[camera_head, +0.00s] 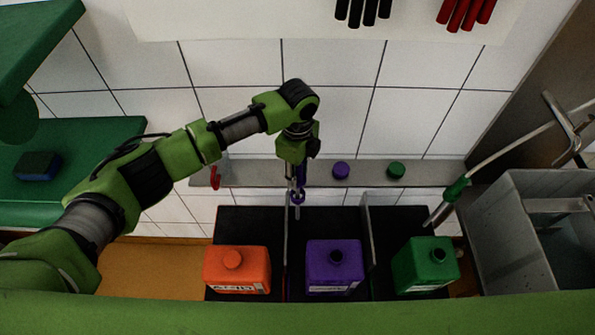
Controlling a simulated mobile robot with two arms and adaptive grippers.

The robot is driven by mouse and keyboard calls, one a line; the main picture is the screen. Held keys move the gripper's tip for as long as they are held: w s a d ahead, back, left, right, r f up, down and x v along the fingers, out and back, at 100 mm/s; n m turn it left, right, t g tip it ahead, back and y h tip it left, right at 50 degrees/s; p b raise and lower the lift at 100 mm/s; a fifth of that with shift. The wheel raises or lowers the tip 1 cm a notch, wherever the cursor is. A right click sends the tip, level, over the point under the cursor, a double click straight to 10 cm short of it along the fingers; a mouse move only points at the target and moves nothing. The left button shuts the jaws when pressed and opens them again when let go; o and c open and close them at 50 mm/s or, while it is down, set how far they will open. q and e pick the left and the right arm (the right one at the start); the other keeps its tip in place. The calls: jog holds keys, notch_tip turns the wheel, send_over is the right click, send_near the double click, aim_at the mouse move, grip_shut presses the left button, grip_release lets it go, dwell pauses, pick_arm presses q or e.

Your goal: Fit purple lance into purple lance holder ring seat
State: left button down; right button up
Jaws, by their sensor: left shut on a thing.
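My left gripper (297,178) points down in front of the ledge, left of the purple cap. It is shut on the purple lance (301,184), which hangs roughly upright below the fingers. A small purple ring-like part (298,198) shows at the lower end of the gripper, with a pale tip beneath it. I cannot tell whether this is the holder ring seat or part of the lance, nor whether the lance sits in a ring. The purple canister (334,259) stands below and to the right, its dark mouth uncovered. My right gripper is not in view.
A purple cap (341,170) and a green cap (397,170) lie on the grey ledge (440,174). An orange canister (237,272) and a green canister (424,267) flank the purple one, with thin dividers between. A green lance (456,190) with a hose leans near the grey sink.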

aim_at(298, 188)
pick_arm(q)
jog(key=shift+f+b, duration=2.25)
jog(key=shift+f, duration=1.55)
jog(key=c, duration=1.4)
grip_release()
jog(key=shift+r, duration=0.1)
notch_tip(298, 188, up, 12)
